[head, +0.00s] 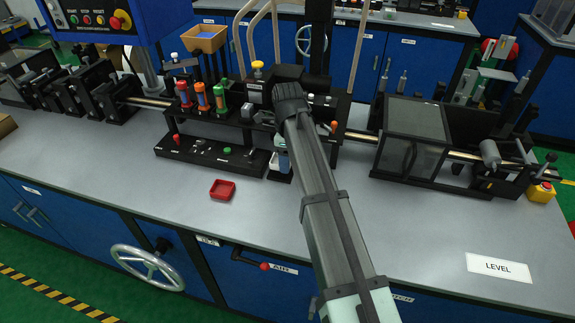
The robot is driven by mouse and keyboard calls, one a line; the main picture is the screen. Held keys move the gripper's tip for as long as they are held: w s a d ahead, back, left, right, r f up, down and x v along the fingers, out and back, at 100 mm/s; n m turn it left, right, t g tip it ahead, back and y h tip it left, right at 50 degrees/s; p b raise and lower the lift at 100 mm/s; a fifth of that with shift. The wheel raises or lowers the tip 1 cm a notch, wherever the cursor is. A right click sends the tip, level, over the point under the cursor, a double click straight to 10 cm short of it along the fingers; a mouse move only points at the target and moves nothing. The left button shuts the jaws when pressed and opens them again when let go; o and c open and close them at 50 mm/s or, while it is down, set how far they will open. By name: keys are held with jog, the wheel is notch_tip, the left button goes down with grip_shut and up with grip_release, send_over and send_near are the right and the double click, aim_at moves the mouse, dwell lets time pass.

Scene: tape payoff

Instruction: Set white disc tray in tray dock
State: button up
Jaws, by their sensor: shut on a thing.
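My arm reaches from the bottom of the head view up to the dark machine at mid-bench, where its dark wrist bends over. My gripper (281,143) is mostly hidden behind the forearm, and only a small part shows at its left edge. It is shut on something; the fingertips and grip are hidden. A small pale, bluish-white piece (284,162) shows just below it, above a black base; it may be the white disc tray, but I cannot tell for sure. I cannot make out the tray dock for certain.
A red tray (222,189) lies on the bare grey bench (120,180). A black rack (210,157) with small parts stands behind it. Red, orange and green handles (201,97) stand above. A clear-sided box (411,135) is to the right. The front bench is mostly clear.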

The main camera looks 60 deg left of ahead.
jog(key=shift+f, duration=1.55)
jog(key=o, duration=1)
jog(key=shift+f, duration=0.1)
jog(key=shift+o, duration=0.2)
notch_tip(320, 180, up, 12)
jog(key=shift+w, duration=0.1)
